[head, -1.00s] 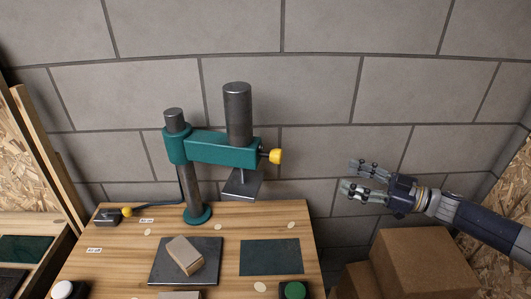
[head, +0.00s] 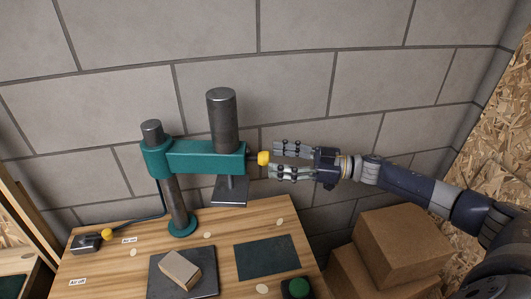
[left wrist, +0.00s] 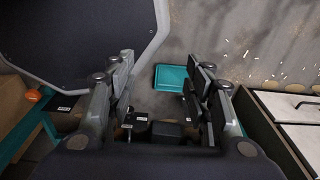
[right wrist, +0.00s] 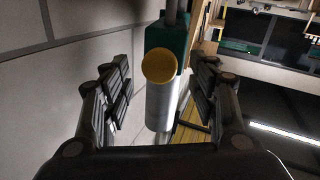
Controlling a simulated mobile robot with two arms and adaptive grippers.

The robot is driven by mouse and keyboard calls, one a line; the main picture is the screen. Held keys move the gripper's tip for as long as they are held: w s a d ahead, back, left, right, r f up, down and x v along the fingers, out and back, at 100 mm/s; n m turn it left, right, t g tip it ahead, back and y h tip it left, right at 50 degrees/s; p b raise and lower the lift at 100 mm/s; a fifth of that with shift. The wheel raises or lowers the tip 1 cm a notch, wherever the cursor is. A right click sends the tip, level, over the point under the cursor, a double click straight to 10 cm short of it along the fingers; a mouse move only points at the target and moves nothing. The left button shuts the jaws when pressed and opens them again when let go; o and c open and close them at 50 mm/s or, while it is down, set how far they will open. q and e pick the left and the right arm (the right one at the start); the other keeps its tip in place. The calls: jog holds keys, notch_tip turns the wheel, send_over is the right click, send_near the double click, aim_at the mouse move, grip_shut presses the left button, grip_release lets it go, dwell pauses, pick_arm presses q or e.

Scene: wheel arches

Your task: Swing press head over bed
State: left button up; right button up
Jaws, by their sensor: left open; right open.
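The press is a teal swing arm (head: 205,157) on a dark post (head: 178,205) at the back of the wooden table. Its grey cylinder head (head: 222,120) carries a square plate (head: 230,192) below. A yellow knob (head: 263,158) sticks out of the arm's right end. The dark square bed (head: 183,272) holds a light block (head: 181,269). My right gripper (head: 283,160) is open, just right of the knob, fingers pointing at it. In the right wrist view the yellow knob (right wrist: 159,66) shows between the open fingers. My left gripper (left wrist: 160,90) is open and empty, away from the press.
A dark green mat (head: 267,257) lies right of the bed, with a green button (head: 298,287) at the front. Cardboard boxes (head: 405,245) are stacked right of the table, before a block wall.

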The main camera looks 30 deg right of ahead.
aim_at(265, 158)
jog(key=x, duration=0.3)
jog(key=shift+r+p, duration=0.1)
jog(key=shift+p, duration=0.3)
jog(key=shift+w+a, duration=0.3)
jog(key=shift+a, duration=0.15)
pick_arm(q)
jog(key=shift+w+a+r, duration=0.2)
jog(key=shift+a+r, duration=0.2)
jog(key=shift+a, duration=0.1)
jog(key=shift+w+a+r, duration=0.15)
jog(key=shift+a+r, duration=0.25)
jog(key=shift+a, duration=0.05)
pick_arm(e)
jog(key=c, duration=1.1)
grip_shut()
pick_arm(q)
jog(key=shift+d, duration=0.45)
